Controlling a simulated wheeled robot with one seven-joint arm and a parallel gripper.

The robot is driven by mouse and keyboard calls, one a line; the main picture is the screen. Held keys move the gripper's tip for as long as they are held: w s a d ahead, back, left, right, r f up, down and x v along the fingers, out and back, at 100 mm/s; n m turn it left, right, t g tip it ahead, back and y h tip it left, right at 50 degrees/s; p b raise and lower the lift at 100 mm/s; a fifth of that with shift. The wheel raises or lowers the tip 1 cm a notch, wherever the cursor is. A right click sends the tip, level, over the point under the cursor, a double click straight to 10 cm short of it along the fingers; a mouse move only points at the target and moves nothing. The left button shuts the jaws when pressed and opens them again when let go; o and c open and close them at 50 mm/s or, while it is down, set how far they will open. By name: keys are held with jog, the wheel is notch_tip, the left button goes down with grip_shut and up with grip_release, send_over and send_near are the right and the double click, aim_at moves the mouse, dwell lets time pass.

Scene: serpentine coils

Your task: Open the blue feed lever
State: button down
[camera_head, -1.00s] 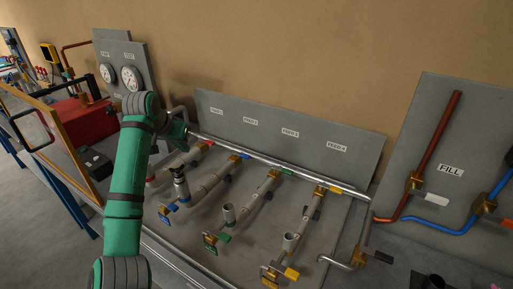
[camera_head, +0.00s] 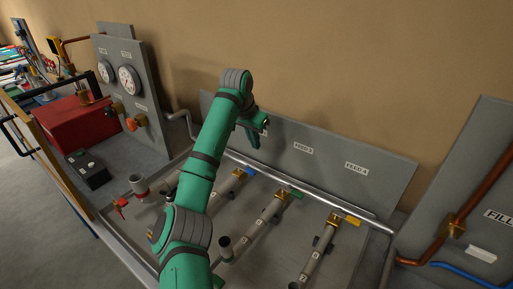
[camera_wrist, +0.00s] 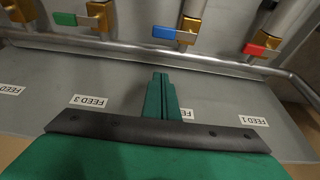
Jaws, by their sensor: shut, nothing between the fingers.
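The blue feed lever (camera_head: 250,171) is on a brass valve where the second feed pipe meets the silver manifold pipe. In the wrist view the blue lever (camera_wrist: 164,32) points sideways from its brass valve (camera_wrist: 189,22), across the feed pipe. My gripper (camera_head: 254,142) is over the back label panel, near the blue lever. In the wrist view my gripper (camera_wrist: 160,76) is shut and empty, with its tips just short of the manifold pipe and apart from the lever. It partly covers one FEED label.
In the wrist view a green lever (camera_wrist: 65,18) and a red lever (camera_wrist: 254,48) flank the blue one. The silver manifold pipe (camera_wrist: 130,47) runs between gripper and levers. The label panel (camera_head: 330,163) stands behind. A yellow lever (camera_head: 352,221) is farther right.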

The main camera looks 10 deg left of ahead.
aim_at(246, 171)
jog(key=x, duration=0.8)
jog(key=shift+s+d+f, duration=0.25)
jog(key=shift+d, duration=0.1)
jog(key=shift+a+f, duration=0.15)
jog(key=shift+f, duration=0.15)
jog(key=shift+s+a+r, duration=0.1)
jog(key=shift+s+a, duration=0.15)
jog(key=shift+s, duration=0.35)
jog(key=shift+s+a, duration=0.25)
jog(key=shift+s, duration=0.3)
jog(key=shift+s+a, duration=0.3)
jog(key=shift+s, duration=0.3)
jog(key=shift+w, duration=0.1)
